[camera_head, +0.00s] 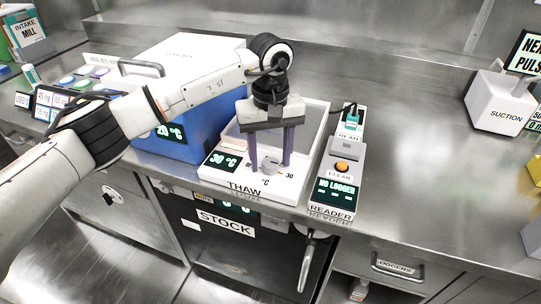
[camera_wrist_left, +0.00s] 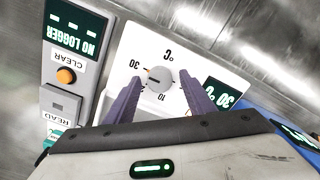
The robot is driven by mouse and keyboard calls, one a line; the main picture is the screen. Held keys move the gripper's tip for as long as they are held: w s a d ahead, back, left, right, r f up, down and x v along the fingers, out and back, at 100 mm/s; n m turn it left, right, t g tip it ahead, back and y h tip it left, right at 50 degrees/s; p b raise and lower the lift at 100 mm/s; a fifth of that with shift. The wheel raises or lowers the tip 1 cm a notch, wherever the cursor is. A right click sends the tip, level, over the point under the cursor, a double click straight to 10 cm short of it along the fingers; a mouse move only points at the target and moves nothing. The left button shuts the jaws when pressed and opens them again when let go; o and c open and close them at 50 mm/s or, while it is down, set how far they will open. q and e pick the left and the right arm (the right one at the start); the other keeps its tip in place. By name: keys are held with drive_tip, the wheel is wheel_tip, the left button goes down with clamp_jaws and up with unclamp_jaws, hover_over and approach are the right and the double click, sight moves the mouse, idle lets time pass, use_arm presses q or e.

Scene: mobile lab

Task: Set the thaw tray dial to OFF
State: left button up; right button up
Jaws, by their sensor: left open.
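The thaw tray (camera_head: 318,146) is a white unit labelled THAW, with a display (camera_head: 223,161) reading 30 °C. Its round grey dial (camera_head: 270,166) is on the front panel and also shows in the left wrist view (camera_wrist_left: 159,77). My right gripper is not in view.
A blue box with a white lid (camera_head: 186,62) stands left of the tray. The reader (camera_head: 336,186), with an orange button, stands close on the right. The STOCK compartment (camera_head: 240,250) is below the counter edge.

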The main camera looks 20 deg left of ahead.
use_arm(q)
drive_tip(key=c, duration=1.1)
drive_tip(key=shift+o, duration=0.2)
